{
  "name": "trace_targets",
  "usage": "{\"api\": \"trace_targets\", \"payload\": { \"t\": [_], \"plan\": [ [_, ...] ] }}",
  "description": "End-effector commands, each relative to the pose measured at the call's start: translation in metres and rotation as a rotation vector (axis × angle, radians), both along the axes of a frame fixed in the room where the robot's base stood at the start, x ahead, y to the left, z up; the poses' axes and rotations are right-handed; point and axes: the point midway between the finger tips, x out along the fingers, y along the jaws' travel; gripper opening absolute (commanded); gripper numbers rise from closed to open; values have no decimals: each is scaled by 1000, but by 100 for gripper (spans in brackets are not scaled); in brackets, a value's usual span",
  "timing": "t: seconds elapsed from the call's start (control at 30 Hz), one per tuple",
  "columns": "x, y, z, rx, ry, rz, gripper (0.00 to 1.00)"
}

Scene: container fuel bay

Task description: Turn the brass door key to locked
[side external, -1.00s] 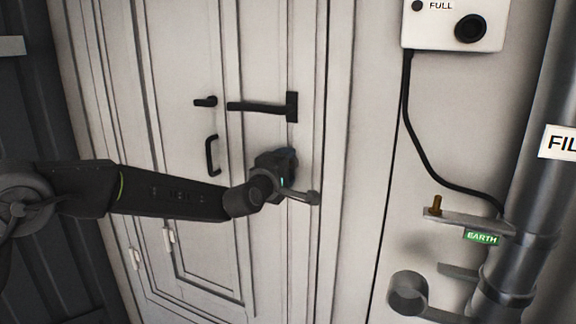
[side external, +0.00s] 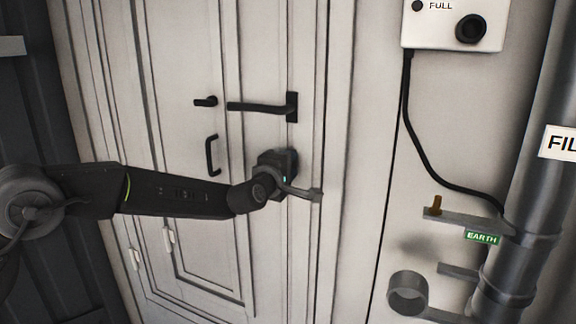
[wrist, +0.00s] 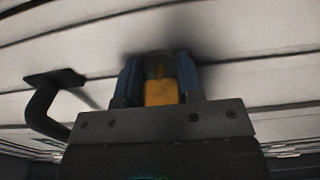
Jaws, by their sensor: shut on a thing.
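My gripper (wrist: 160,68) is shut on the brass door key (wrist: 160,92), which shows as an orange-yellow block between the two blue fingers in the wrist view. The key is close against the pale door face. In the side view my gripper (side external: 284,160) is at the door (side external: 265,60), a little below the black lever handle (side external: 258,107). There the gripper body hides the key, and the fingers cannot be made out. The lock position cannot be read from these views.
A smaller black lever (side external: 205,101) and a black pull handle (side external: 211,155) sit to the left on the door. A black handle (wrist: 45,100) stands out left of my gripper in the wrist view. Pipework (side external: 515,250) and a hanging cable (side external: 408,120) are at the right.

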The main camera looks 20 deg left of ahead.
Motion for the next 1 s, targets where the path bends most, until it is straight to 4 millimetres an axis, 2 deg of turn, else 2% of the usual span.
{"api": "trace_targets", "payload": {
  "t": [0.27, 0.47, 1.0],
  "plan": [
    [0, 0, 0, 21, 0, 0, 10],
    [0, 0, 0, 106, 1, 1, 10],
    [1, 0, 0, 584, -1, 2, 10]
  ]
}}
